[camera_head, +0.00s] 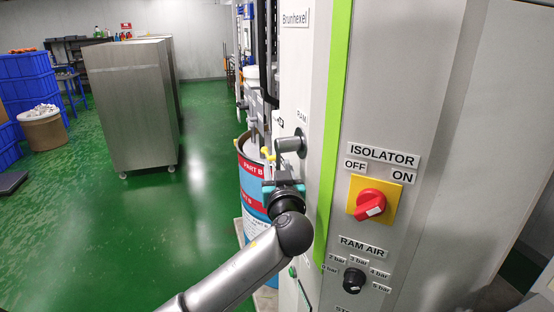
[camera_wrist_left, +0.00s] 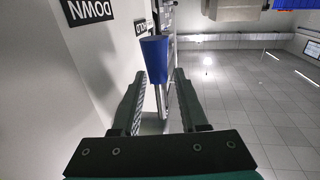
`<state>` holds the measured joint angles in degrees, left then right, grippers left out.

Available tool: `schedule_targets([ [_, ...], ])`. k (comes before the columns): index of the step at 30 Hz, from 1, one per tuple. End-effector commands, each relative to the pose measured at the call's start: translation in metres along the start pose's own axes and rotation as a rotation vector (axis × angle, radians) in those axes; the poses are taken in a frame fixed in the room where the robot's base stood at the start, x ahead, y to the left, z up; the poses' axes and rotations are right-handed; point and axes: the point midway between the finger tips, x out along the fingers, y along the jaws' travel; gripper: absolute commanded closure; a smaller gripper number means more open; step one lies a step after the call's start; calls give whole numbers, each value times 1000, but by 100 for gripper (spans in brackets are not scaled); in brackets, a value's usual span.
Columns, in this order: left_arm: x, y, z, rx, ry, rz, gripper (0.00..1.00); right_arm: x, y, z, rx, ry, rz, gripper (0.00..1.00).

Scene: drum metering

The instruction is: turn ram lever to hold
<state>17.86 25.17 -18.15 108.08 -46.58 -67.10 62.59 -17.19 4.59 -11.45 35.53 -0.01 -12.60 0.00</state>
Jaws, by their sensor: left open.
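In the left wrist view the ram lever (camera_wrist_left: 154,58) has a blue cylindrical handle on a thin silver shaft. My left gripper (camera_wrist_left: 158,80) is open, with one finger on each side of the lever; I cannot tell whether either touches it. A DOWN label (camera_wrist_left: 87,13) appears upside down on the panel, and a second label (camera_wrist_left: 140,26) is partly hidden by the handle. In the head view my left gripper (camera_head: 284,184) is at the cabinet's side, below a grey cylinder (camera_head: 290,145) near the RAM label (camera_head: 302,116). The blue handle is not clear there. My right gripper is not in view.
The cabinet's front face carries a red isolator knob (camera_head: 370,205) on a yellow plate and a black RAM AIR knob (camera_head: 354,280). A striped drum (camera_head: 251,180) stands behind my gripper. A steel cabinet (camera_head: 132,105) stands further left; green floor between is clear.

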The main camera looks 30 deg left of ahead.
Motion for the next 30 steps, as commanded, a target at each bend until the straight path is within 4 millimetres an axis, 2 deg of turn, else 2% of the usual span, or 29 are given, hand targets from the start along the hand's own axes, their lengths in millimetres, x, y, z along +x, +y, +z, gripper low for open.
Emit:
schedule_targets([
  [7,20,1,0,0,0,1,57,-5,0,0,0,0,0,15],
  [18,24,1,0,0,0,2,57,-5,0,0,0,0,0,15],
  [30,23,1,1,0,-1,1,100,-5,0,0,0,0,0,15],
])
